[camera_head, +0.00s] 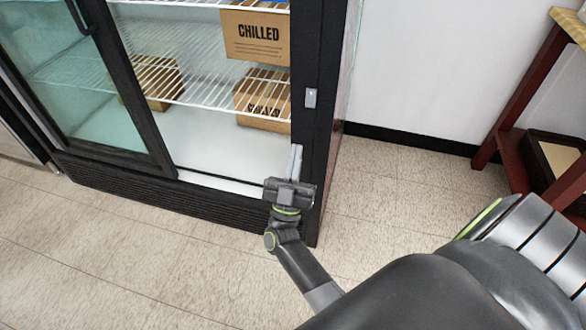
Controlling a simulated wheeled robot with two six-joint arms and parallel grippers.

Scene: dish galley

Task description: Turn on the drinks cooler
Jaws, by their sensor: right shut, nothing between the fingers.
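The drinks cooler (308,150) is a black-framed cabinet with a glass sliding door, on the left and middle of the view. A small light-grey switch (311,98) sits on its right front post. My right gripper (296,150) is shut and empty, with its fingertips at the lower part of the right post, below the switch and apart from it. I cannot tell whether the fingertips touch the post. My left gripper is not in view.
White wire shelves (190,92) inside the cooler hold cardboard boxes, one marked CHILLED (256,37). A dark red wooden stand (513,110) is at the right. The tiled floor (385,205) between cooler and stand is clear.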

